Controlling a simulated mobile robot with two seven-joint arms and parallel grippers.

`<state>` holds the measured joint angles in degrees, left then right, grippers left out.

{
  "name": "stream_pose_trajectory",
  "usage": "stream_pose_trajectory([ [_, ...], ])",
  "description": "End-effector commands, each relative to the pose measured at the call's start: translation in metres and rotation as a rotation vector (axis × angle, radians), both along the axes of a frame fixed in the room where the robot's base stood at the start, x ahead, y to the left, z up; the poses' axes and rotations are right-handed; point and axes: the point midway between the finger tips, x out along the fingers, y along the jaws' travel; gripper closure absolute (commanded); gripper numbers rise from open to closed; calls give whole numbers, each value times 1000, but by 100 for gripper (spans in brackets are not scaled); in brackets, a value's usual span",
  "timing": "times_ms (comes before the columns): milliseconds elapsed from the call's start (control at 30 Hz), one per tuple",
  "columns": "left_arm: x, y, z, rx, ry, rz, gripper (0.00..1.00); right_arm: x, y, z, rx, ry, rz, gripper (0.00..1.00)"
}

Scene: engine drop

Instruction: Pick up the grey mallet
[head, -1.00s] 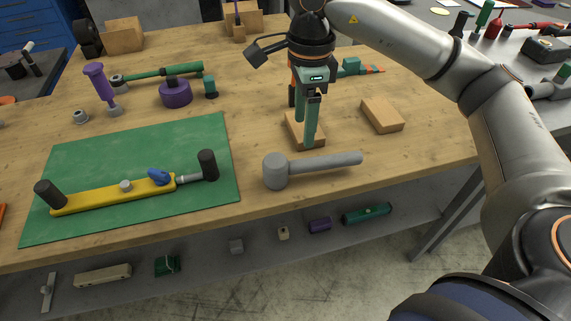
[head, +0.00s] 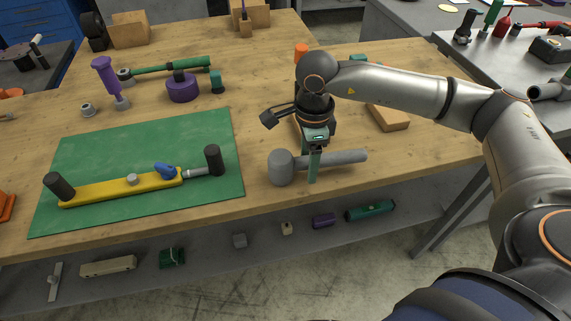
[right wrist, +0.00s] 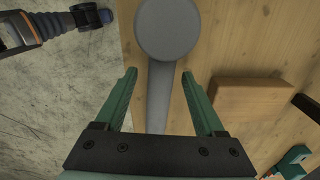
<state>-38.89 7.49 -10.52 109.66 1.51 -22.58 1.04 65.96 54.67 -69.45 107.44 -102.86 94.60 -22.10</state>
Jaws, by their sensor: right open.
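The grey mallet (head: 344,158) lies on the wooden bench near its front edge, its round head to the left and its handle to the right. My right gripper (head: 313,178) is over the handle, close to the head. In the right wrist view the open jaws (right wrist: 160,95) stand on either side of the mallet's handle (right wrist: 160,90), with the head (right wrist: 167,28) beyond the fingertips. The fingers look apart from the handle. In the head view one finger hides a part of the handle. My left gripper is not in view.
A green mat (head: 90,150) with a yellow bar tool (head: 110,192) lies to the left. A wooden block (head: 389,118) lies behind the handle; it also shows in the right wrist view (right wrist: 250,97). The bench's front edge is close to the mallet.

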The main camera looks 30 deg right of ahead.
Motion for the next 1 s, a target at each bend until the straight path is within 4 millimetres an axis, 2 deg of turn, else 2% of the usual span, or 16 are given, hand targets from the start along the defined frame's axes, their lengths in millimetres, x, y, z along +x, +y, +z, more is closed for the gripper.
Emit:
stream_pose_trajectory([
  [233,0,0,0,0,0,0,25,0,0,-2,0,0,0,30],
  [833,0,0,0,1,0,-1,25,0,0,-1,1,0,0,97],
  [867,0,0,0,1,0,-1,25,0,0,-1,1,0,0,100],
  [1000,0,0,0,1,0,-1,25,0,0,-1,1,0,0,100],
])
